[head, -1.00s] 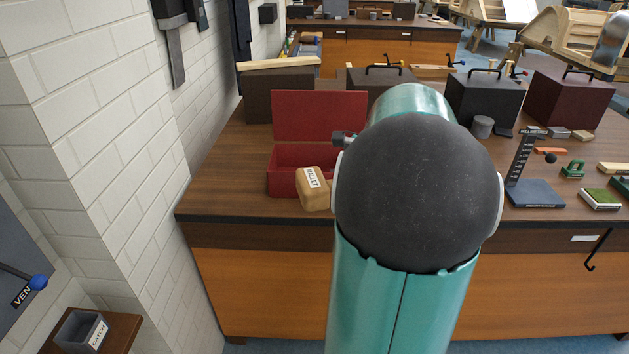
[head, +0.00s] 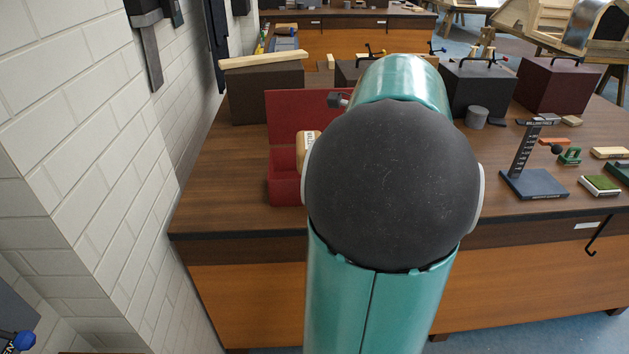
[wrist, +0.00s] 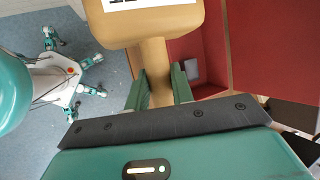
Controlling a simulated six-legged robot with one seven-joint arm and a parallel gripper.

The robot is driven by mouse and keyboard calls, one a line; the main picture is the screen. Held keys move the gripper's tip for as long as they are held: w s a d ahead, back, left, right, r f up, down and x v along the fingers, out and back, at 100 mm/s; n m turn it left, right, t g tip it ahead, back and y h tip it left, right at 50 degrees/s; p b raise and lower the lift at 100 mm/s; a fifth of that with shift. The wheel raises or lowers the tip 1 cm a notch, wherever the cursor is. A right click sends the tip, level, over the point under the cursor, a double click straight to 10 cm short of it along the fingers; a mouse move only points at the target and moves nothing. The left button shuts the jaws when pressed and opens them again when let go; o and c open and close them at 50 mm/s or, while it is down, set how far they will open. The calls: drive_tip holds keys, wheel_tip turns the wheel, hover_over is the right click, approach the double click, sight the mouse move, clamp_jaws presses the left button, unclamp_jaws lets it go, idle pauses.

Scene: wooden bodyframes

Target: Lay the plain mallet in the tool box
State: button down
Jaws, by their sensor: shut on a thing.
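The mallet has a tan wooden head with a white label; in the head view the mallet (head: 307,142) shows partly past my arm, in front of the red box's raised lid. In the wrist view the mallet (wrist: 152,60) fills the top middle, and my gripper (wrist: 160,88) is shut on its handle. The red tool box (head: 285,180) stands open on the bench, its lid up at the back; my arm hides its right part. In the wrist view its red inside (wrist: 205,52) lies behind and to the right of the mallet. In the head view the gripper is mostly hidden.
A white brick wall (head: 90,130) runs along the left of the wooden bench (head: 215,190). A dark box (head: 262,92) stands behind the tool box. To the right are a blue-based height gauge (head: 535,184), a grey cylinder (head: 476,117) and several small items.

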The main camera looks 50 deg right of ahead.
drive_tip(key=w+d+f, duration=0.6)
drive_tip(key=w+f, duration=0.7)
drive_tip(key=shift+d, duration=0.15)
drive_tip(key=shift+f, duration=0.15)
drive_tip(key=shift+f, duration=0.35)
drive_tip(key=shift+f, duration=0.2)
drive_tip(key=c, duration=1.2)
unclamp_jaws()
